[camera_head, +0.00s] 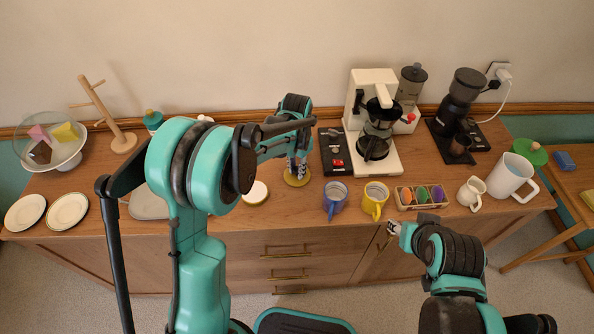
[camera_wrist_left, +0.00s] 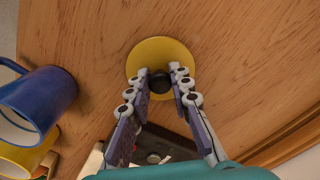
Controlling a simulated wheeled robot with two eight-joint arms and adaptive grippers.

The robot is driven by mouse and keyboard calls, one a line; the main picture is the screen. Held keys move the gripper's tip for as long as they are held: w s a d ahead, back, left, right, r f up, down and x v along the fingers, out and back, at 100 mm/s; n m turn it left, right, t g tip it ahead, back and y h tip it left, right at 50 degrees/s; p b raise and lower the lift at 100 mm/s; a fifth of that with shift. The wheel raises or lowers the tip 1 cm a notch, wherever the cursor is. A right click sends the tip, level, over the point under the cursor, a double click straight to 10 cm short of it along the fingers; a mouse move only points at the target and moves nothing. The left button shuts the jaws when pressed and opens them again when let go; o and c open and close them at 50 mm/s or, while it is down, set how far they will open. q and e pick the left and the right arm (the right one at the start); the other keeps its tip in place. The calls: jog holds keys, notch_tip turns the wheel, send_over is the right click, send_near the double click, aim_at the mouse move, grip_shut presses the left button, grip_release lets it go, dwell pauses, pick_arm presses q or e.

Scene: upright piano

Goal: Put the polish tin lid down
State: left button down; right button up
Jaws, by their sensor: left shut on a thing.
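The polish tin lid is a yellow disc with a dark knob (camera_wrist_left: 160,60), seen from above in the left wrist view. In the head view the lid (camera_head: 297,180) is at the cabinet top, left of the blue mug. My left gripper (camera_head: 297,163) points down over it, fingers closed on the knob; it also shows in the left wrist view (camera_wrist_left: 161,84). I cannot tell whether the lid touches the wood. A round pale thing with a yellowish rim, perhaps the open tin (camera_head: 256,192), lies left of the lid. My right gripper (camera_head: 391,229) is in front of the cabinet; its finger opening is unclear.
A blue mug (camera_head: 335,198) and yellow mug (camera_head: 375,199) stand right of the lid. Behind them are a black scale (camera_head: 334,160) and coffee maker (camera_head: 388,150). An egg box (camera_head: 421,204) stands farther right. Bare wood (camera_head: 285,213) lies in front of the lid.

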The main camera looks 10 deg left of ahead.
pick_arm(q)
jog(key=shift+f, duration=0.2)
jog(key=c, duration=1.4)
grip_release()
jog(key=shift+o, duration=0.2)
jog(key=shift+r, duration=0.1)
